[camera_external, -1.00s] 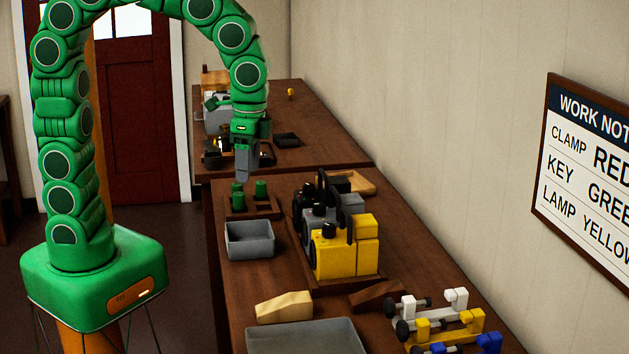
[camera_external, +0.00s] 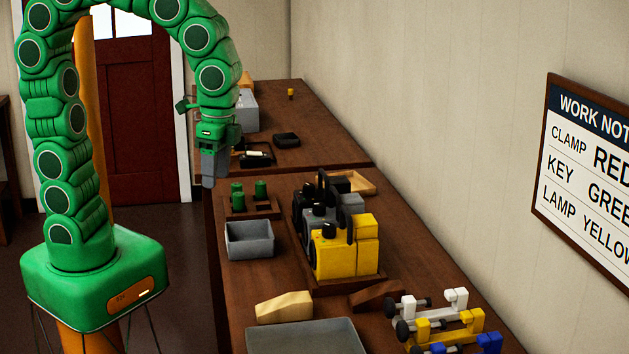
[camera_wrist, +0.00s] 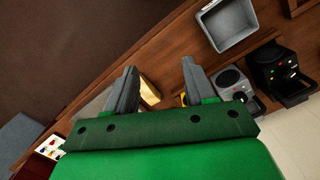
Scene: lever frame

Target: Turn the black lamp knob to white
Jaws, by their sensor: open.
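The black lamp (camera_external: 300,203) stands at the far end of a row of three lamps, behind a grey one (camera_external: 320,226) and a yellow one (camera_external: 332,256). In the wrist view the black lamp (camera_wrist: 268,64) is at the right, with small coloured dots on its face. Its knob's setting is too small to read. My gripper (camera_external: 208,182) hangs fingers-down at the table's left edge, left of the lamps and apart from them. In the wrist view my gripper (camera_wrist: 158,68) has its two grey fingers spread, with nothing held between them.
A grey bin (camera_external: 250,240) and a rack with green cylinders (camera_external: 250,208) stand left of the lamps. A cream wedge (camera_external: 284,307), a grey tray (camera_external: 305,338) and coloured clamp-like pieces (camera_external: 440,322) lie nearer. A notice board (camera_external: 590,175) hangs on the right wall.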

